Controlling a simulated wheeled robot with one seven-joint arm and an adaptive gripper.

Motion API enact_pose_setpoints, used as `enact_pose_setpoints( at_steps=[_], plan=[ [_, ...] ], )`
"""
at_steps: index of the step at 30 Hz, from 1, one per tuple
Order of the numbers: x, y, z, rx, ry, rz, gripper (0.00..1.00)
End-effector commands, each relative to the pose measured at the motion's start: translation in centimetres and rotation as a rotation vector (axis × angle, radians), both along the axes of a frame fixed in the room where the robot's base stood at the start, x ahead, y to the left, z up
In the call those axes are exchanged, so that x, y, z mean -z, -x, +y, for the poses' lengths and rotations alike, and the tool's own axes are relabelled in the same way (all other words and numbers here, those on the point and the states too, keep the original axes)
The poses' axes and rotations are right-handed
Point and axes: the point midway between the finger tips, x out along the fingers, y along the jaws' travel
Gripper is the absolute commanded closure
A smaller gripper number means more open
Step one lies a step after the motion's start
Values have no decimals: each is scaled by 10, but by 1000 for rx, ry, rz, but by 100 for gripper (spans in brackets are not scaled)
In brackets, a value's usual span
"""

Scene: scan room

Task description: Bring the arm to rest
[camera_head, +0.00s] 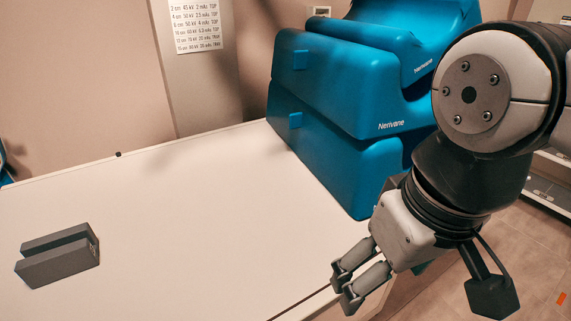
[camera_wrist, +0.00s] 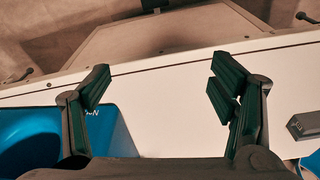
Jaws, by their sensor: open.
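My gripper (camera_head: 343,287) hangs at the front right edge of the white table (camera_head: 190,210) in the head view, pointing down and to the left. In the wrist view my gripper (camera_wrist: 155,88) has its two fingers spread wide. Nothing is between the fingers. My arm comes in from the right side of the head view, in front of part of the blue blocks.
Stacked blue padded blocks (camera_head: 330,150) stand at the table's back right; blue also shows in the wrist view (camera_wrist: 115,128). A dark grey grooved block (camera_head: 60,262) lies at the table's left. The table's middle is clear. A printed chart (camera_head: 195,25) hangs behind.

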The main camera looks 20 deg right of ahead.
Motion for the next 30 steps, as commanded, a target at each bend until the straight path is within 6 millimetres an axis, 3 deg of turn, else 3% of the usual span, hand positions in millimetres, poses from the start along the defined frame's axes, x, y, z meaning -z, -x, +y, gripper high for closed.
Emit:
enact_pose_setpoints(
  at_steps=[12,24,30],
  plan=[
    [-6,5,2,18,-11,5,22],
    [-96,6,-1,17,-2,-134,22],
    [-121,5,-2,16,1,-182,22]
  ],
)
